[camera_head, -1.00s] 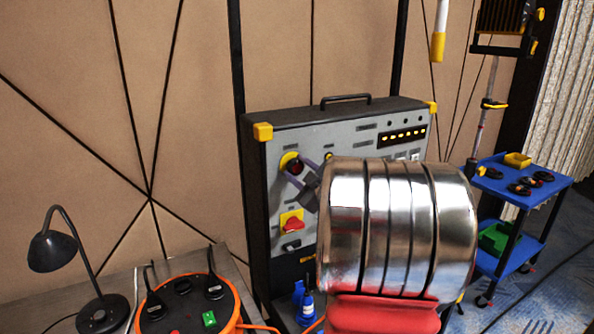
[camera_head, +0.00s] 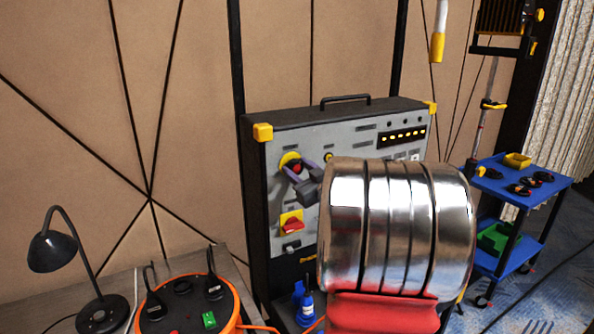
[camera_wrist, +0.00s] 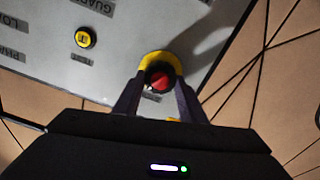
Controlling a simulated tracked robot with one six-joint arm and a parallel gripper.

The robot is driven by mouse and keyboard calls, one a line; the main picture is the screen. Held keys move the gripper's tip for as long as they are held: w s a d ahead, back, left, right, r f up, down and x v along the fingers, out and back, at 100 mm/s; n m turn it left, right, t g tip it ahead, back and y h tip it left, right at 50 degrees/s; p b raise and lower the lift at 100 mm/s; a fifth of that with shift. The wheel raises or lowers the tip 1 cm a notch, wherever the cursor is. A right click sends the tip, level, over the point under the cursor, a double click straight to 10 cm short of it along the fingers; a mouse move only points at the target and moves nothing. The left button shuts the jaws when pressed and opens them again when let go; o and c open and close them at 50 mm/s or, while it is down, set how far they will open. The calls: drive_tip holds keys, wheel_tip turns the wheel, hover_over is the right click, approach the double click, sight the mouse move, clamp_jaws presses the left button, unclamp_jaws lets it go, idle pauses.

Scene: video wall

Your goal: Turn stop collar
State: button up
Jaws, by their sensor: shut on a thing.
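The stop collar is a yellow ring (camera_head: 288,157) around a red button on the grey front panel of a black-edged case. In the wrist view the collar (camera_wrist: 160,57) shows as a yellow arc above the red button (camera_wrist: 160,79). My gripper (camera_head: 297,168) reaches the panel from the front right. Its two fingers lie on either side of the collar and are shut on it, as the wrist view also shows (camera_wrist: 160,84). The lower part of the collar is mostly hidden by the button and fingers.
A red rotary switch (camera_head: 292,224) on a yellow plate sits below the collar. A small yellow-ringed switch (camera_wrist: 85,38) is nearby. A black lamp (camera_head: 60,250) and an orange cable reel (camera_head: 232,310) stand at left. A blue cart (camera_head: 545,190) stands at right.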

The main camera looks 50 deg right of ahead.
drive_tip(key=shift+f+m, duration=0.15)
drive_tip(key=shift+m, duration=0.95)
drive_tip(key=o, duration=1.1)
drive_tip(key=shift+c, duration=0.2)
drive_tip(key=v, duration=1.3)
drive_tip(key=shift+s, duration=0.3)
